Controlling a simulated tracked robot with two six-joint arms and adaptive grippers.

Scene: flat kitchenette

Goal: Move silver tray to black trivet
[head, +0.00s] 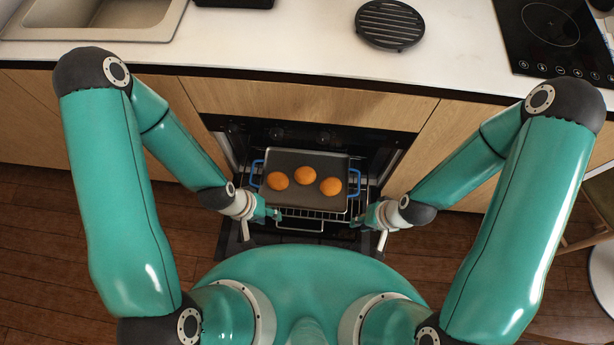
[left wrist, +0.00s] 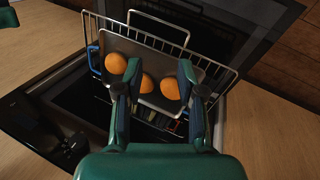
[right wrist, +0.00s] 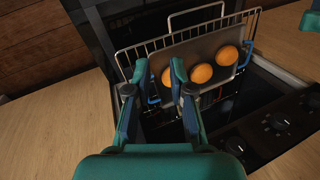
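The silver tray (head: 307,165) with blue side handles sits on the pulled-out oven rack and carries three round orange-brown items (head: 304,176). It also shows in the left wrist view (left wrist: 150,53) and in the right wrist view (right wrist: 190,50). The black trivet (head: 390,24), round and slotted, lies on the white counter at the back. My left gripper (head: 272,213) is at the tray's front left, fingers apart and empty (left wrist: 158,80). My right gripper (head: 360,219) is at its front right, fingers apart and empty (right wrist: 180,80). Whether either touches the rack cannot be told.
The oven door is down, with the wire rack (head: 314,213) out over it. The counter (head: 290,45) is clear around the trivet. A sink (head: 95,18) is at the left, a black cooktop (head: 555,38) at the right and a dark object (head: 235,3) at the back edge.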

